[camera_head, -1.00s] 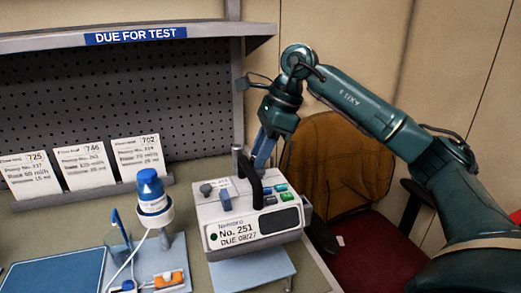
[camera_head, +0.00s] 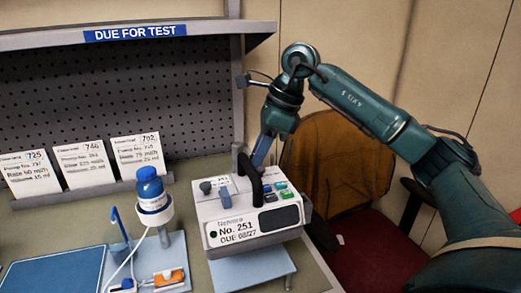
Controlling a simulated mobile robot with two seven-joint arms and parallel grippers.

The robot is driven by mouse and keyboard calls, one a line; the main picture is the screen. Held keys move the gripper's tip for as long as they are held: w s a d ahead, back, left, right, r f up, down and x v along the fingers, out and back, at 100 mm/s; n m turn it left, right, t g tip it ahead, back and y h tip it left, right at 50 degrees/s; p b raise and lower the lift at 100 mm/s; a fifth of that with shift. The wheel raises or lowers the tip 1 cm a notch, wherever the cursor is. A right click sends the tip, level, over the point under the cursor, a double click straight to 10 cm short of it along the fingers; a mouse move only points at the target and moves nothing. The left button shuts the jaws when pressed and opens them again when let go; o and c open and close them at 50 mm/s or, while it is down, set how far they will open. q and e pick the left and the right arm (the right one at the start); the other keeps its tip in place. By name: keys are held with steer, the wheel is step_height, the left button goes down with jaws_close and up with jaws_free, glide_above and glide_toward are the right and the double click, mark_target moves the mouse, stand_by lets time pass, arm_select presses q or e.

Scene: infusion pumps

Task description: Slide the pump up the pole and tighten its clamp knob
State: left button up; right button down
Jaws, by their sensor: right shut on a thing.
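The white pump (camera_head: 258,213), labelled No. 251 DUE 08/27, is upright at the bench's right front corner. It has a black carry handle (camera_head: 256,186), coloured buttons and a dark screen. My right gripper (camera_head: 261,160) comes from above and behind, and is shut on the handle. Its fingertips are partly hidden behind the handle. A dark grey knob (camera_head: 206,187) shows at the pump's top left; I cannot tell whether it is the clamp knob. A short grey pole (camera_head: 239,149) shows behind the pump; the rest is hidden. My left gripper is not in view.
A light blue plate (camera_head: 262,272) lies under the pump. To the left stand a blue-capped bottle (camera_head: 150,186) in a white holder, a blue mat (camera_head: 55,275) and several cards along the pegboard. A red chair (camera_head: 365,255) stands beyond the bench's right edge.

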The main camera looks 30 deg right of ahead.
steer(key=shift+r+m, duration=0.1)
steer(key=shift+m, duration=0.2)
steer(key=c, duration=1.5)
jaws_free()
steer(key=v, duration=1.3)
steer(key=shift+s, duration=0.25)
